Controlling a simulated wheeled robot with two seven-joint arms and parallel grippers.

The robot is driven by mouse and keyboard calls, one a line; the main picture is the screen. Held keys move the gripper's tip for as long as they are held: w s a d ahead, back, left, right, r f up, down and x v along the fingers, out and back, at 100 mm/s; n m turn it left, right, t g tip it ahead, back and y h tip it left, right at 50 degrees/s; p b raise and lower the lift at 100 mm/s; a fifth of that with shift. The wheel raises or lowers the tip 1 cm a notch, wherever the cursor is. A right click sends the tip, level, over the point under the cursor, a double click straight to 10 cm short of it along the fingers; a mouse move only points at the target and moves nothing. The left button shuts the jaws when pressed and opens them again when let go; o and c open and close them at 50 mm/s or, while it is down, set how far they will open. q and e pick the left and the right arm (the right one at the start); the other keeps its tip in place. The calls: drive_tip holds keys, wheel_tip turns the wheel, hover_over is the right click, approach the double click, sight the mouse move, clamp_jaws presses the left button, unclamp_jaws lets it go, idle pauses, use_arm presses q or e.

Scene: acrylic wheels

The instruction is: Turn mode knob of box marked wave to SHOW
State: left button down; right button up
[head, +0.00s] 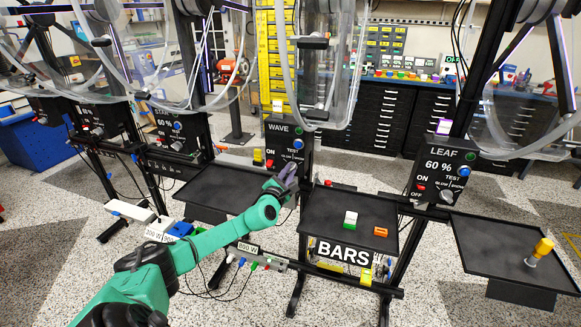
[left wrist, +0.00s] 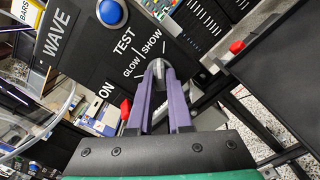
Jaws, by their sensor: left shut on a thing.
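The black box marked WAVE (head: 279,138) hangs on its stand near the middle of the head view. In the left wrist view its tilted panel (left wrist: 92,55) shows the words WAVE, TEST, GLOW, SHOW and ON, with a blue button (left wrist: 111,12) and a red switch (left wrist: 126,108). The light grey mode knob (left wrist: 158,68) sits just below GLOW and SHOW. My left gripper (head: 290,172) is at the box's lower part, its purple fingers (left wrist: 158,80) shut on the knob from both sides. The fingers partly hide the knob, and I cannot tell its exact setting. My right gripper is not in view.
The LEAF box (head: 447,168) stands to the right and the STAR box (head: 177,130) to the left. A black tray (head: 340,207) holding small blocks is right of my left gripper. Clear curved acrylic wheels (head: 335,70) hang above the boxes. Black drawers line the back.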

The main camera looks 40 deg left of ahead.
use_arm(q)
drive_tip(key=shift+m+p, duration=0.35)
drive_tip(key=shift+m, duration=0.55)
drive_tip(key=shift+f, duration=0.1)
drive_tip(key=shift+m+p, duration=0.35)
drive_tip(key=shift+m, duration=0.35)
drive_tip(key=c, duration=0.7)
unclamp_jaws()
